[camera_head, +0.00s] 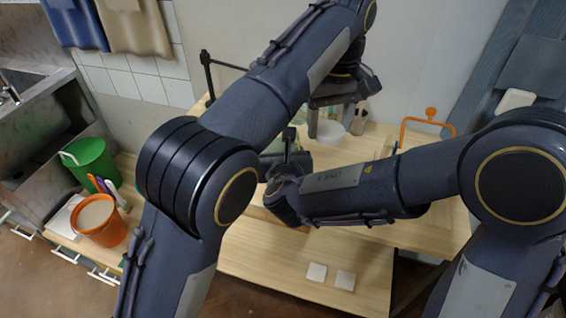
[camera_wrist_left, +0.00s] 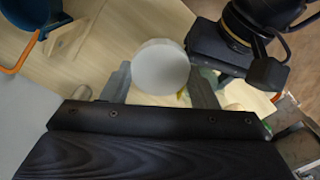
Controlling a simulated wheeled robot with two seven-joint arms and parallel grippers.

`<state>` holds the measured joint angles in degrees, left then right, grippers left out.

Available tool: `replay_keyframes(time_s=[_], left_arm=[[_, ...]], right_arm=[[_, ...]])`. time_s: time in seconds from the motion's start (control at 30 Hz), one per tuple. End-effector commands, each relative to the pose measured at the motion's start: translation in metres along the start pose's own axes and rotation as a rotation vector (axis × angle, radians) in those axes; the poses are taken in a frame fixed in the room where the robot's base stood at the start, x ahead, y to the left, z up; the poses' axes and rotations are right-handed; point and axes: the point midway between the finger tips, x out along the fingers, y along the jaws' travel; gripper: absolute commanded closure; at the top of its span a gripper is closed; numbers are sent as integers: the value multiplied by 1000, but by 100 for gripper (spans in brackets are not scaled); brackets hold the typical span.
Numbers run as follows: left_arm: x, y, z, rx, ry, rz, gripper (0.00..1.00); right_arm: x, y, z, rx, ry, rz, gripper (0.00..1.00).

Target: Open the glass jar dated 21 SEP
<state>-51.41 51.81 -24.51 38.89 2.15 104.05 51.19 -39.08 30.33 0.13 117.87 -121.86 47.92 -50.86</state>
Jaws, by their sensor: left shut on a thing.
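A round white lid or jar top (camera_wrist_left: 160,66) sits between the fingers of my left gripper (camera_wrist_left: 158,88) in the left wrist view, and the gripper is shut on it. In the head view my left gripper (camera_head: 330,116) points down over the wooden table, with a white round thing (camera_head: 330,133) between its fingers. The jar's body is mostly hidden and no date can be read. My right gripper (camera_head: 287,148) is close by, to the left of it in the head view. Its fingers are too hidden to tell their state.
Two pale tiles (camera_head: 317,272) lie on the lower front shelf. A green bucket (camera_head: 92,160) and an orange bucket (camera_head: 99,222) are at the left. Both arms crowd the middle.

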Motion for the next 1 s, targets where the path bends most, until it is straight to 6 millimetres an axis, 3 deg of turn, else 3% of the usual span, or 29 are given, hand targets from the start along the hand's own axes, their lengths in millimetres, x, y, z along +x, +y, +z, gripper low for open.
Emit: replay_keyframes(time_s=[0.1, 0.27, 0.4, 0.6, 1.0], left_arm=[[1, 0, 0, 0, 0, 0, 74], [2, 0, 0, 0, 0, 0, 74], [4, 0, 0, 0, 0, 0, 74], [7, 0, 0, 0, 0, 0, 74], [11, 0, 0, 0, 0, 0, 74]], right_arm=[[15, -2, -7, 1, -4, -1, 100], [23, -4, -11, 1, -6, 0, 100], [36, -6, -26, -1, -2, -1, 100], [42, -5, -44, 2, -5, 1, 100], [44, -5, -47, 3, -7, 1, 100]])
